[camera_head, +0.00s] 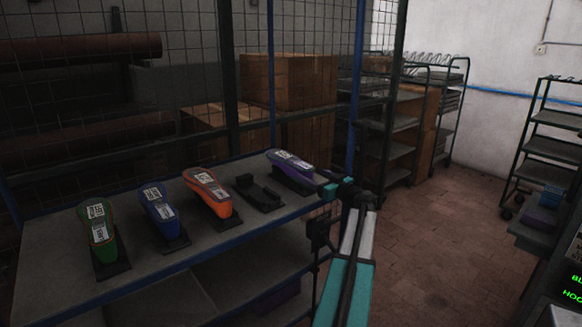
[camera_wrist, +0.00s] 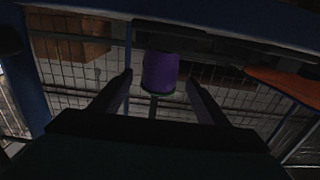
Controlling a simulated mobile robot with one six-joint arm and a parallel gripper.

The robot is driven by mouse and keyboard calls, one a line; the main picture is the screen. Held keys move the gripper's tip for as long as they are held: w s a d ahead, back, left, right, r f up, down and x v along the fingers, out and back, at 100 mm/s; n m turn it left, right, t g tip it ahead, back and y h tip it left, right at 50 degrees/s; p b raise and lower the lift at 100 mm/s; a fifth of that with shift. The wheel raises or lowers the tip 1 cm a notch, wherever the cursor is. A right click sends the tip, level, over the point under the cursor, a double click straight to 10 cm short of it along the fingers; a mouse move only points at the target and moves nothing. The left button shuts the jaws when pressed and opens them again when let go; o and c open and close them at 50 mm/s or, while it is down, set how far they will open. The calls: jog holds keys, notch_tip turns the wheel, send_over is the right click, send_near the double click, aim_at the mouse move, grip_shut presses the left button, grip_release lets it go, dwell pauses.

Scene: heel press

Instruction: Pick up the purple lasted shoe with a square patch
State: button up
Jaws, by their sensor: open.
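The purple lasted shoe (camera_head: 290,159) sits on a dark stand at the right end of the shelf rack in the head view. It has a pale marked label on top; the shape of any patch is too small to tell. My gripper (camera_head: 333,190) is at the shelf's right end, just right of the shoe. In the wrist view the shoe's purple end (camera_wrist: 160,70) shows between the two open fingers of my gripper (camera_wrist: 159,84). No clear contact shows between fingers and shoe.
An orange shoe (camera_head: 207,188), a blue shoe (camera_head: 158,207) and a green shoe (camera_head: 98,228) stand along the shelf (camera_head: 50,255). An empty dark stand (camera_head: 258,191) lies between orange and purple. Behind are a blue post (camera_head: 357,75) and wire mesh. Open floor (camera_head: 430,235) lies right.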

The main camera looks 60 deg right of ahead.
aim_at(296, 166)
jog(key=shift+p+x, duration=0.5)
jog(key=shift+x, duration=1.85)
jog(key=shift+w, duration=0.1)
jog(key=shift+p+x, duration=1.15)
jog(key=shift+x, duration=0.8)
jog(key=shift+w+d, duration=0.2)
jog(key=shift+w, duration=0.35)
jog(key=shift+r, duration=0.1)
jog(key=c, duration=1.7)
jog(key=shift+o, duration=0.2)
jog(key=shift+r, duration=0.15)
